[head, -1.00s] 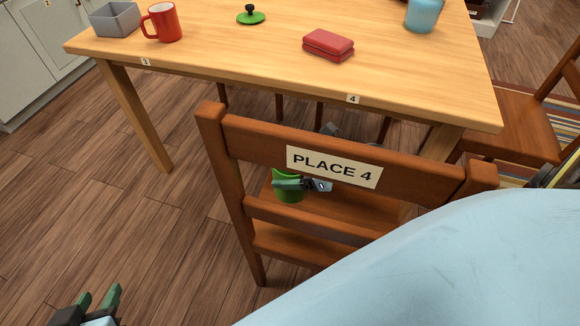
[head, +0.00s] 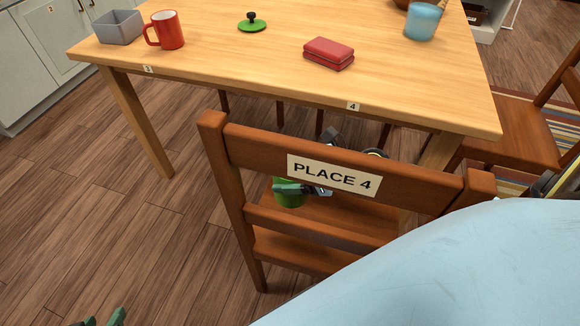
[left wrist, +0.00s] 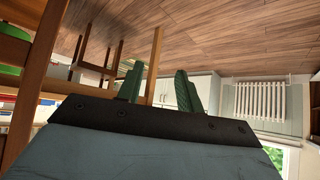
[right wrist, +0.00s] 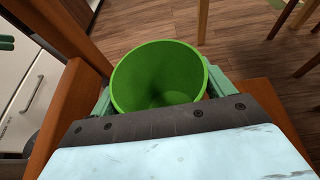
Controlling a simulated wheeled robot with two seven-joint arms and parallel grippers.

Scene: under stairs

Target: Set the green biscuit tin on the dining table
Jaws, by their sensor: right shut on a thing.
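The green biscuit tin (head: 289,196) shows in the head view through the gap between the back slats of the chair marked PLACE 4, at seat height and partly hidden. In the right wrist view it is an open, empty-looking green cylinder (right wrist: 158,75). My right gripper (right wrist: 160,92) is shut on it, one finger on each side; in the head view a finger crosses its front. I cannot tell whether it touches the seat. The dining table (head: 200,62) stands beyond the chair. My left gripper (left wrist: 158,84) is open and empty, low at the head view's lower left (head: 103,318).
On the table are a grey box (head: 118,27), a red mug (head: 168,30), a green knobbed lid (head: 252,23), a red case (head: 329,53) and a blue cup (head: 422,21). The chair back (head: 420,182) stands before the table. Table space near label 4 is bare.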

